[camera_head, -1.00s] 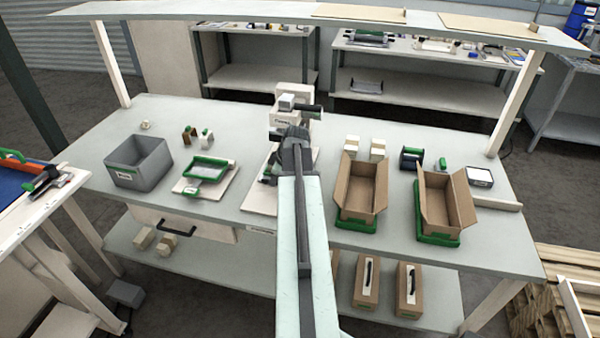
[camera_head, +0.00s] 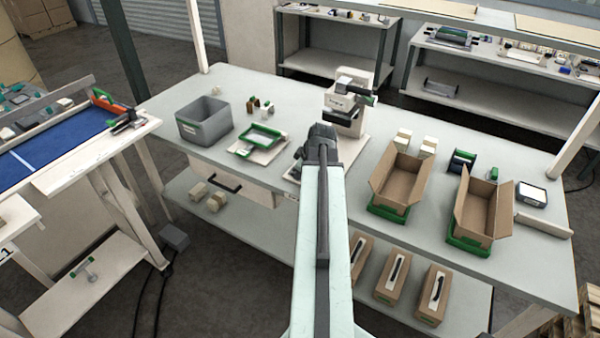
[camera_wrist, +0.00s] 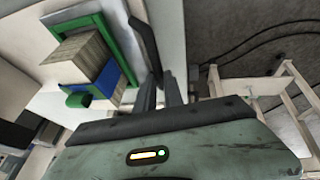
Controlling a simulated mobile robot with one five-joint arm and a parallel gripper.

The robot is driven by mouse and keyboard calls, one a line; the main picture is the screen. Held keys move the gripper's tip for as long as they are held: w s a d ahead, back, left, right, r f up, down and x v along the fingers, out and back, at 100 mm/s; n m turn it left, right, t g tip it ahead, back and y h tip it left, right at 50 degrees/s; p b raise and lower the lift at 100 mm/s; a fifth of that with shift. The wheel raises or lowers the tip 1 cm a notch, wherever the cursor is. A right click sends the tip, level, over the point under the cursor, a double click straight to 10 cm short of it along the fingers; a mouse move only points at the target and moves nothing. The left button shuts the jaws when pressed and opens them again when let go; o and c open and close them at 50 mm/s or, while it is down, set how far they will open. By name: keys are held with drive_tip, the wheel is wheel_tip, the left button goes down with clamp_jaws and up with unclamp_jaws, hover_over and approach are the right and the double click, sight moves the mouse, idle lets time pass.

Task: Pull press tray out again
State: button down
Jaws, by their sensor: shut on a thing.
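In the wrist view the press tray (camera_wrist: 82,24) is a green frame. A wooden block (camera_wrist: 82,52) and a blue piece (camera_wrist: 92,80) lie in it. My gripper (camera_wrist: 160,92) is just right of the tray's edge, with its dark fingers close together, shut on the tray; the exact grip point is hard to see. A dark bar (camera_wrist: 144,42) runs up beside the tray from the fingers. In the head view the cream press (camera_head: 346,112) stands on the bench just beyond my arm's end. My arm hides the gripper and most of the tray there.
Left of the press are a grey bin (camera_head: 204,122) and a green-framed fixture (camera_head: 262,138). To the right, open cardboard boxes (camera_head: 398,182) stand on green bases. A drawer handle (camera_head: 225,184) juts from the bench front. A side table with a blue surface (camera_head: 55,145) stands at the left.

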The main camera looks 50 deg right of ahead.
drive_tip(key=shift+s+d+f, duration=0.1)
drive_tip(key=shift+s+d, duration=0.05)
drive_tip(key=shift+s, duration=0.2)
drive_tip(key=c, duration=1.5)
unclamp_jaws()
drive_tip(key=shift+s+d, duration=0.1)
drive_tip(key=shift+s, duration=0.15)
drive_tip(key=shift+o, duration=0.2)
drive_tip(key=shift+w, duration=0.1)
drive_tip(key=shift+r+p, duration=0.55)
drive_tip(key=shift+r, duration=0.05)
drive_tip(key=p+v, duration=0.6)
drive_tip(key=shift+s+r, duration=0.3)
drive_tip(key=shift+s, duration=0.05)
